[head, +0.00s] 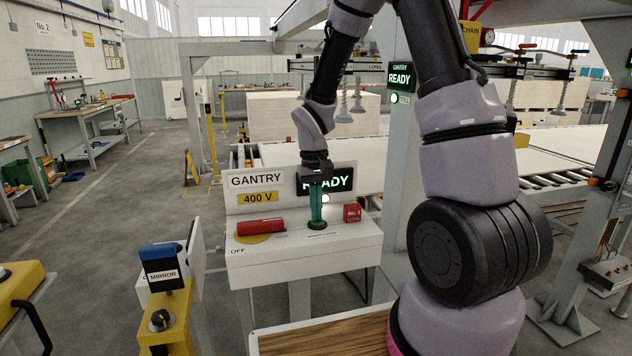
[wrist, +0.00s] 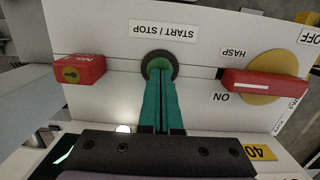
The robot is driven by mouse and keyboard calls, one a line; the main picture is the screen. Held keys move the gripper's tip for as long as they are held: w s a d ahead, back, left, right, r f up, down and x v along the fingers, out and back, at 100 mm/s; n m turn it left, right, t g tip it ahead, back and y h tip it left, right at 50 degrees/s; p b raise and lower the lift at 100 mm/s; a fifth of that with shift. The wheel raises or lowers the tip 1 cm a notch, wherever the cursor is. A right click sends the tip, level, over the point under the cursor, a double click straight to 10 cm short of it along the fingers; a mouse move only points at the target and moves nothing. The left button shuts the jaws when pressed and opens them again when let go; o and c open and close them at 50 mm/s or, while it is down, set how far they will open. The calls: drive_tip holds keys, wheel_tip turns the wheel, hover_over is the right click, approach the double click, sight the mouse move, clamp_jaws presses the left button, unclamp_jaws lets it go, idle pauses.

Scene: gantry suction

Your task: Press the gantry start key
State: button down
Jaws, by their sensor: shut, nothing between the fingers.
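The gantry start key is a round green button in a dark ring (wrist: 160,66) under a START / STOP label (wrist: 164,31) in the wrist view. In the head view its dark ring (head: 317,225) shows on the sloped white console (head: 300,245). My gripper (head: 316,219) has teal fingers, shut together with nothing between them, pointing down at the button. In the wrist view the fingertips (wrist: 160,78) overlap the button's near part. I cannot tell whether they touch it.
A red rotary handle (head: 262,226) on a yellow disc sits left of the key, and a red block (head: 352,212) right of it. A white lamp (head: 326,198) is lit behind the fingers. A yellow MIRROR post (head: 165,315) stands at front left. A roller conveyor lies behind.

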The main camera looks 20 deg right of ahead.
wheel_tip(320, 180, up, 13)
drive_tip(key=w, duration=0.1)
drive_tip(key=shift+w, duration=0.15)
drive_tip(key=shift+r, duration=0.15)
idle(1.4)
drive_tip(key=s+d+r+m+t+y, duration=0.1)
drive_tip(key=s+d+r+m+t, duration=0.1)
drive_tip(key=s+r, duration=0.5)
drive_tip(key=s+d+r+m+t+y, duration=0.1)
drive_tip(key=s+d+r+m+t, duration=0.1)
drive_tip(key=s+d+r+t, duration=0.2)
drive_tip(key=s+r+t, duration=0.2)
drive_tip(key=s+r, duration=0.2)
drive_tip(key=s, duration=0.1)
drive_tip(key=shift+s+d+r, duration=0.15)
drive_tip(key=shift+s, duration=0.25)
